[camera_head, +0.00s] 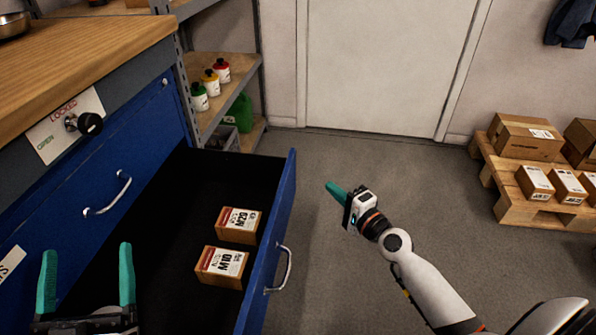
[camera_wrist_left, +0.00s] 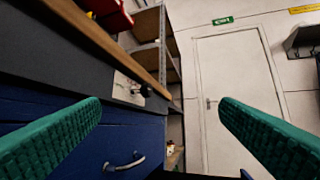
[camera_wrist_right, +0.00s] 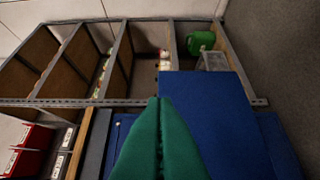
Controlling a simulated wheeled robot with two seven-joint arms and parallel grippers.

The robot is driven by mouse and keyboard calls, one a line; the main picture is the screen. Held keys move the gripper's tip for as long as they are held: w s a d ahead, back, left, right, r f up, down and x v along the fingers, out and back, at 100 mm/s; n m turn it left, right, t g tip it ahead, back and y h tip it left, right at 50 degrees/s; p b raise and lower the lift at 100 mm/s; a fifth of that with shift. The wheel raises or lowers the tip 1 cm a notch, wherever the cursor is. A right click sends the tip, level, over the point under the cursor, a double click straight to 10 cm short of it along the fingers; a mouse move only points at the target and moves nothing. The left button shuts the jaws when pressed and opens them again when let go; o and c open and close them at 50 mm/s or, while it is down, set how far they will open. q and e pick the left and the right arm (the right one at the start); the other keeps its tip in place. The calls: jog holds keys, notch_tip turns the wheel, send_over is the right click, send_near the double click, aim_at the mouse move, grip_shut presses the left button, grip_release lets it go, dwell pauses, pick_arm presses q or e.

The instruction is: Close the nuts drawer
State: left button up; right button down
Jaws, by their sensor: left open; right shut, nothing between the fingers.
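The open blue drawer (camera_head: 287,205) sticks out from the workbench, with two small boxes inside, one marked M20 (camera_head: 239,225) and one marked M10 (camera_head: 222,266). Its front panel has a silver handle (camera_head: 283,269). My left gripper (camera_head: 88,275) is open and empty at the lower left of the head view, in front of the bench's blue face. My right gripper (camera_head: 335,191) is shut and empty, to the right of the drawer front and apart from it in the head view. In the right wrist view its green fingers (camera_wrist_right: 160,130) meet, with a blue panel (camera_wrist_right: 205,115) beyond them.
A closed blue drawer with a handle (camera_head: 107,195) and a lock knob (camera_head: 89,123) are on the bench at left. A shelf (camera_head: 228,95) with bottles stands behind. A pallet (camera_head: 500,195) with boxes is at right. The floor between is clear.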

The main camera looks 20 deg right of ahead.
send_near(292, 165)
jog(key=w+d, duration=0.2)
jog(key=w, duration=0.1)
jog(key=shift+w+a+r, duration=0.2)
jog(key=shift+w+a, duration=0.2)
jog(key=shift+a, duration=0.2)
jog(key=shift+w+a+r, duration=0.15)
jog(key=shift+w+a, duration=0.2)
jog(key=shift+a, duration=0.25)
pick_arm(q)
jog(key=shift+w+f+g+y+p, duration=0.2)
jog(key=shift+w+f+g, duration=0.2)
jog(key=shift+f, duration=0.25)
jog(key=shift+w+f+g+y+p, duration=0.1)
jog(key=shift+w+f+g+y, duration=0.15)
jog(key=shift+f+g, duration=0.35)
pick_arm(e)
jog(key=shift+w+a+f, duration=0.1)
jog(key=shift+w+a, duration=0.25)
jog(key=shift+a, duration=0.15)
pick_arm(q)
jog(key=shift+a, duration=0.1)
pick_arm(e)
jog(key=shift+w, duration=0.1)
